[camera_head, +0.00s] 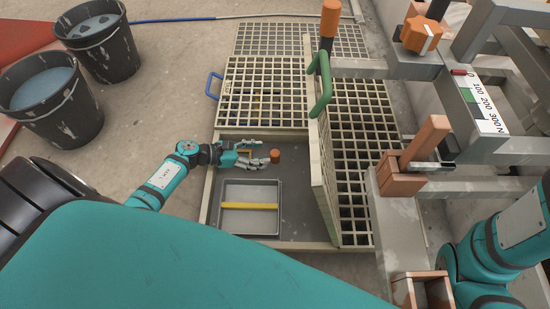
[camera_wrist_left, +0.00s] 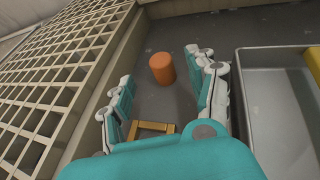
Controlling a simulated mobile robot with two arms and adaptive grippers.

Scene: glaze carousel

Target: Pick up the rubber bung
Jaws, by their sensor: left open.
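The rubber bung (camera_head: 275,156) is a small orange-brown cylinder standing on the dark floor of the open pit, near the hinged-up grate. In the left wrist view the bung (camera_wrist_left: 162,68) stands ahead of the fingertips, in the gap between them, apart from both. My left gripper (camera_head: 262,155) is open and empty, low over the pit, just left of the bung; it also shows in the left wrist view (camera_wrist_left: 158,75). My right arm shows at the lower right, but its gripper is out of view.
A grey tray (camera_head: 230,193) with a yellow bar (camera_head: 249,206) across it sits beside the bung. An upright grate (camera_head: 324,180) with a green handle (camera_head: 322,80) bounds the pit on the right. Two black buckets (camera_head: 95,40) of liquid stand at the upper left.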

